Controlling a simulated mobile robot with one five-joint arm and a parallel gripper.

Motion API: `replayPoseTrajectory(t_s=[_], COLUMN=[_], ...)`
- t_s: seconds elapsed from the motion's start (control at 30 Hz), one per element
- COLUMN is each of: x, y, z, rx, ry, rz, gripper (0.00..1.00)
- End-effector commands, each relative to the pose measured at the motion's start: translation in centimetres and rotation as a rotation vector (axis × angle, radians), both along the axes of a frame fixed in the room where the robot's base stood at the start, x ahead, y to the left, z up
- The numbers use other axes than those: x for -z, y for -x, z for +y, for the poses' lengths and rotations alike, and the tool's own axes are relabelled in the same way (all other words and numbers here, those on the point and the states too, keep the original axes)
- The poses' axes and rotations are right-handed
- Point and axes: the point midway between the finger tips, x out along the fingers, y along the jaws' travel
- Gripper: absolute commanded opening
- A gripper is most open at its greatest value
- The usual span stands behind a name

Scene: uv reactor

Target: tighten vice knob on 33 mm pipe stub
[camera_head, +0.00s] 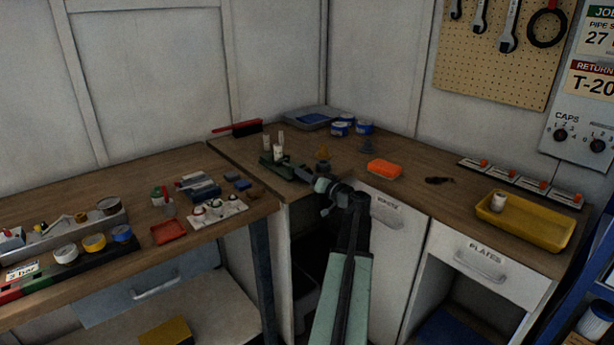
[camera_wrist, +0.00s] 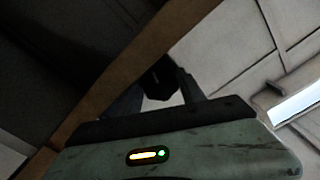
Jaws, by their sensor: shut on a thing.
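The small green vice (camera_head: 268,160) stands on the corner bench, near its front edge. A pale upright pipe stub (camera_head: 279,153) shows at the vice; how firmly it sits there I cannot tell. My gripper (camera_head: 306,174) is at the front right of the vice, at the bench edge. In the wrist view my gripper (camera_wrist: 160,92) is shut on a dark, angular knob (camera_wrist: 159,80), which sits between the two fingers. The knob's far side and its spindle are hidden.
A white tray of small parts (camera_head: 214,213) and a red tray (camera_head: 168,232) lie to the left.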

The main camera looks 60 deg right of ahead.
Motion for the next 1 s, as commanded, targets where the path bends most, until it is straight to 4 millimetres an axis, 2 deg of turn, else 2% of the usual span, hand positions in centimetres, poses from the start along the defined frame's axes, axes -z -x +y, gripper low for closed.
replayPoseTrajectory(t_s=[0.6,0.63,0.7,1.0], x=[0.14,0.14,0.16,0.26], y=[-0.01,-0.02,-0.02,0.04], z=[0.16,0.18,0.19,0.16], rx=[-0.004,-0.004,-0.004,-0.003], ry=[-0.058,-0.058,-0.057,-0.055], rz=[-0.017,-0.017,-0.016,-0.013], gripper=[0.06,0.49,0.69,0.69])
